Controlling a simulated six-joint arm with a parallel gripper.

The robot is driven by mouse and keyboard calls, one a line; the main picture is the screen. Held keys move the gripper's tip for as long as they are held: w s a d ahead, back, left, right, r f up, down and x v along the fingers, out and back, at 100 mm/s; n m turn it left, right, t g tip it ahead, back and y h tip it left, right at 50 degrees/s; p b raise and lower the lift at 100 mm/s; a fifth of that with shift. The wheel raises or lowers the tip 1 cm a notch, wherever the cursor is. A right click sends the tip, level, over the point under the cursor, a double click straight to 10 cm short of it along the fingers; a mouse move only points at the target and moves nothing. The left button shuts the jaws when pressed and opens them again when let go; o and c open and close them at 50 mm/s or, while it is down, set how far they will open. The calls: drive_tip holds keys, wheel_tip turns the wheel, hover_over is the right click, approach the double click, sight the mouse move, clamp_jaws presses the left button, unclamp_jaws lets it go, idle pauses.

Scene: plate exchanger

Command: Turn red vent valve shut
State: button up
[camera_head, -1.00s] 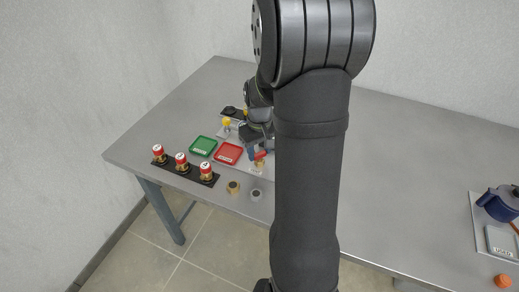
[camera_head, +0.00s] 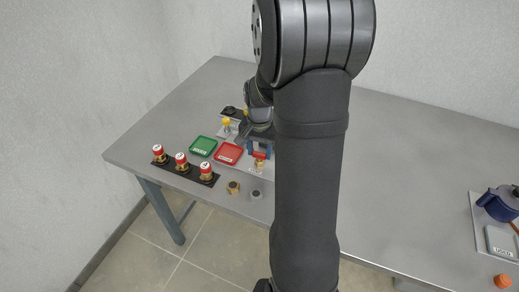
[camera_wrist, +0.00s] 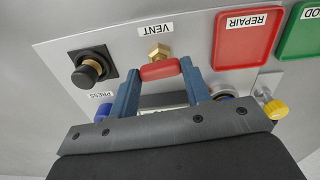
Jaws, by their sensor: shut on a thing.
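The red vent valve handle (camera_wrist: 160,70) sits at the foot of a brass fitting (camera_wrist: 158,51) under the VENT label on a pale panel (camera_wrist: 205,70). My gripper (camera_wrist: 160,76) has its two blue fingers at either end of the red handle, shut on it. In the head view the red handle (camera_head: 260,155) shows just in front of my gripper (camera_head: 258,148), near the table's front edge. My arm hides part of the panel there.
A red REPAIR tray (camera_head: 228,154) and a green tray (camera_head: 202,146) lie left of the valve. Several red-capped brass parts (camera_head: 181,161) stand in a black rack.

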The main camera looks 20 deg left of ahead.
sight(260, 153)
drive_tip(key=shift+r+m, duration=0.1)
drive_tip(key=shift+m, duration=0.6)
drive_tip(key=o, duration=1)
wheel_tip(260, 153, up, 17)
drive_tip(key=shift+r, duration=0.2)
wheel_tip(260, 153, down, 18)
drive_tip(key=shift+r, duration=0.2)
idle(0.6)
